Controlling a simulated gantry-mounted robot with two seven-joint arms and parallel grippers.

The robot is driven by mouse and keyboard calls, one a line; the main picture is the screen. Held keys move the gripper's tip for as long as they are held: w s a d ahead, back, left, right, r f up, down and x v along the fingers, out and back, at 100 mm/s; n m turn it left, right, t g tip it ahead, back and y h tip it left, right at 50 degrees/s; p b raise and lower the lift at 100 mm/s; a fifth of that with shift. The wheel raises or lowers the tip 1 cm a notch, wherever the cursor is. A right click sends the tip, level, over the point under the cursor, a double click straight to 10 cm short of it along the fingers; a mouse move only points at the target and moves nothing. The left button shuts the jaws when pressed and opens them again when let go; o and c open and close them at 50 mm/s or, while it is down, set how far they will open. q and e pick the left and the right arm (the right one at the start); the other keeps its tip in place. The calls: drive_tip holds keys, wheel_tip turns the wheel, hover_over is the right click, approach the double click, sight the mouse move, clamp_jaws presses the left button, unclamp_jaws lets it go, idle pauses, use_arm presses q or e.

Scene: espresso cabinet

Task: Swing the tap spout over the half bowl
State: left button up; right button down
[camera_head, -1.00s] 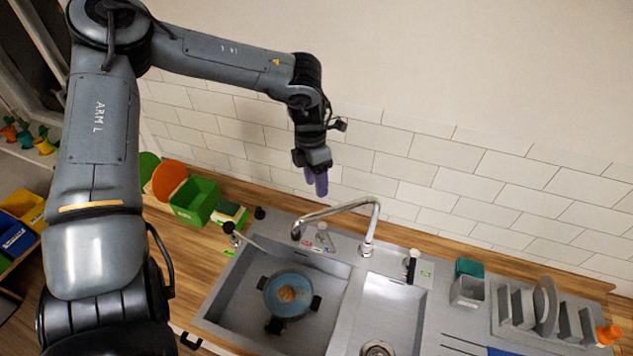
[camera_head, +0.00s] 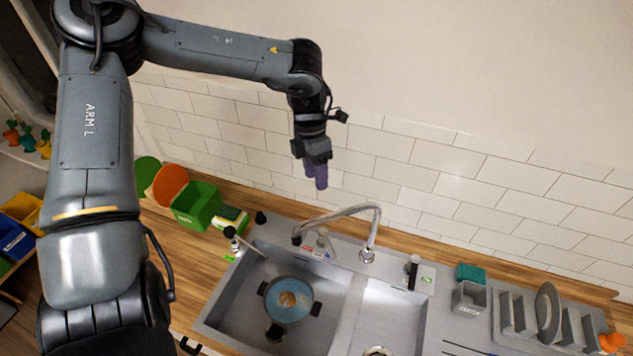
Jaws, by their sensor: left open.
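The chrome tap (camera_head: 345,211) stands on the sink's back ledge. Its curved spout points left, with the outlet (camera_head: 297,238) over the large left bowl (camera_head: 239,294). The smaller half bowl (camera_head: 385,315) lies to the right of the divider, with no spout over it. My left gripper (camera_head: 316,178) has purple fingers and hangs in front of the tiled wall, above and behind the spout in the picture. It is open, empty and apart from the tap. My right gripper is out of view.
A pot (camera_head: 288,300) sits in the large bowl. A black-headed brush (camera_head: 233,237) leans at its back left corner. A green bin (camera_head: 198,204) stands left on the counter. A dish rack (camera_head: 520,338) with a plate stands right.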

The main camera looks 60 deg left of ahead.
use_arm(q)
wheel_tip(320, 180, up, 8)
drive_tip(key=a+b, duration=0.1)
drive_tip(key=shift+a, duration=0.3)
